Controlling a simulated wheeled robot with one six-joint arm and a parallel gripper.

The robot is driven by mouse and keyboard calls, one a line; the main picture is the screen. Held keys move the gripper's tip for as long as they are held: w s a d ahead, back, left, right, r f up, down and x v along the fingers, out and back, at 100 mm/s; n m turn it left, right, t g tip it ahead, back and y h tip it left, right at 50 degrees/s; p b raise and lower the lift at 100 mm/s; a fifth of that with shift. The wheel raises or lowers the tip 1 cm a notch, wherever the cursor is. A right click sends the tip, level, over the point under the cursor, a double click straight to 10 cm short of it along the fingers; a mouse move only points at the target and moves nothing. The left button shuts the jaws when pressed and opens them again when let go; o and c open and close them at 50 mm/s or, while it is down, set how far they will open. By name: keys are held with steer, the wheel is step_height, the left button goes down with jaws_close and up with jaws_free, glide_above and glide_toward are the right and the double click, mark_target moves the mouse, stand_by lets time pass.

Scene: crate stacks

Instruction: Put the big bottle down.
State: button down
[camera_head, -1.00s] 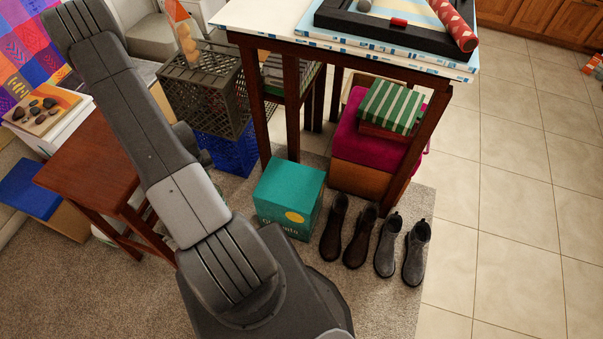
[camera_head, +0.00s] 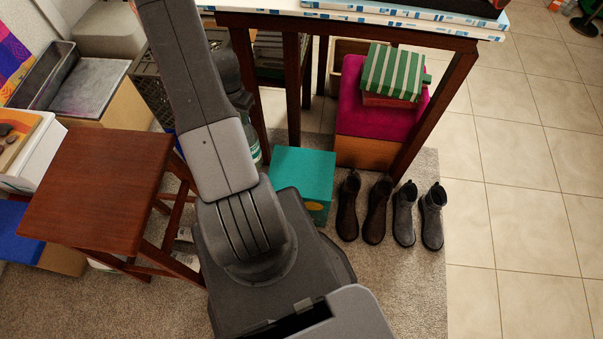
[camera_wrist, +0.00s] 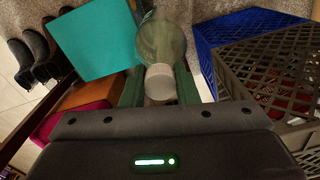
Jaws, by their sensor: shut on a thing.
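The big bottle (camera_wrist: 165,42) is clear and greenish with a white cap (camera_wrist: 160,82). My gripper (camera_wrist: 160,74) is shut on it at the neck, with one finger on each side. In the head view only a strip of the bottle (camera_head: 254,147) shows beside my arm, left of the teal box and near the dark table's leg. My gripper is mostly hidden there behind the arm. I cannot tell whether the bottle's base touches the floor.
The teal box (camera_head: 301,178) stands close to the bottle, with several boots (camera_head: 376,210) to its right. The blue crate (camera_wrist: 222,28) and grey crate (camera_wrist: 272,75) are on the bottle's other side. A brown stool (camera_head: 98,190) stands left. Tiles at right are clear.

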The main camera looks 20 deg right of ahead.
steer(key=s+d+r+m+b, duration=0.45)
steer(key=d+m, duration=0.35)
steer(key=m, duration=0.4)
steer(key=s+d+r+m+b, duration=0.4)
steer(key=s+d+m+b, duration=0.2)
steer(key=d+m, duration=0.45)
step_height(320, 180, down, 10)
steer(key=a+m+b, duration=0.1)
steer(key=shift+w+a+m, duration=0.15)
steer(key=shift+a+m, duration=0.2)
steer(key=shift+a, duration=0.05)
steer(key=c, duration=1.1)
jaws_free()
steer(key=shift+f, duration=0.15)
step_height(320, 180, up, 12)
steer(key=shift+r+p, duration=0.1)
steer(key=shift+p, duration=0.85)
